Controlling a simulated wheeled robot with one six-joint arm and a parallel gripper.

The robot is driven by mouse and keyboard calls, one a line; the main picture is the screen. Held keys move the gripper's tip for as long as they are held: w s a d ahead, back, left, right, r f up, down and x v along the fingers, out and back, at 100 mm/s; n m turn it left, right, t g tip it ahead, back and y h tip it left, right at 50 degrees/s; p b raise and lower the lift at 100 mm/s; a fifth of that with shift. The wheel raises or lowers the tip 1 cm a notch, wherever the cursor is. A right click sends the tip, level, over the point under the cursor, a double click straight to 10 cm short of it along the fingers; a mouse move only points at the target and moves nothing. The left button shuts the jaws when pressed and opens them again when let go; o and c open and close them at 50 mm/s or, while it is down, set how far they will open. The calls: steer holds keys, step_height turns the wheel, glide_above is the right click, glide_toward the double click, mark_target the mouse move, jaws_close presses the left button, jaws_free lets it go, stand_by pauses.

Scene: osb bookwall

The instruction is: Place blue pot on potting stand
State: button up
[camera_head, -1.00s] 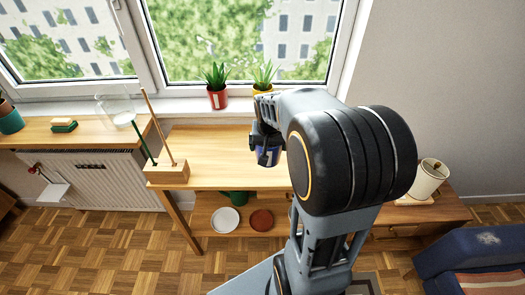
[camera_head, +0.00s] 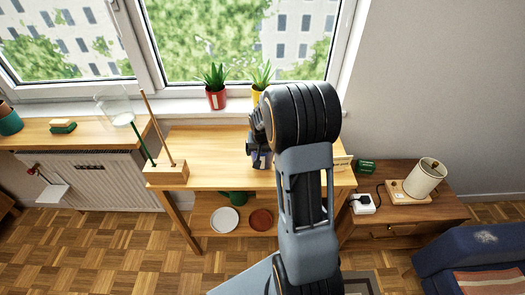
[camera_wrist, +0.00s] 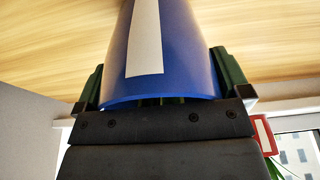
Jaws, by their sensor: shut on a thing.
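The blue pot (camera_head: 262,160) is between the fingers of my gripper (camera_head: 257,143), over the top of the wooden potting stand (camera_head: 210,147). In the wrist view the blue pot (camera_wrist: 178,60) fills the middle, with a white label on its side. My gripper (camera_wrist: 163,88) has a dark green finger on each side of it, shut on the pot. Pale wood lies behind it in that view. My arm hides part of the stand's right side. I cannot tell whether the pot's base touches the wood.
A red pot (camera_head: 216,98) and a yellow pot (camera_head: 259,92), both with plants, stand on the windowsill behind. A wooden block with upright sticks (camera_head: 167,172) is at the stand's left end. A lamp (camera_head: 425,178) stands right. The stand's left-middle top is clear.

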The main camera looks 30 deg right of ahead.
steer(key=shift+f, duration=0.15)
steer(key=shift+f, duration=0.15)
steer(key=o, duration=0.9)
steer(key=shift+r, duration=0.45)
steer(key=a+v, duration=0.1)
steer(key=v, duration=1.1)
steer(key=s+a+r+n+y, duration=0.1)
steer(key=s+a+n, duration=0.5)
steer(key=s+a, duration=0.7)
steer(key=s, duration=0.3)
steer(key=shift+s+a+r+t+y, duration=0.25)
steer(key=shift+s+a+t+y, duration=0.05)
steer(key=shift+s+t, duration=0.1)
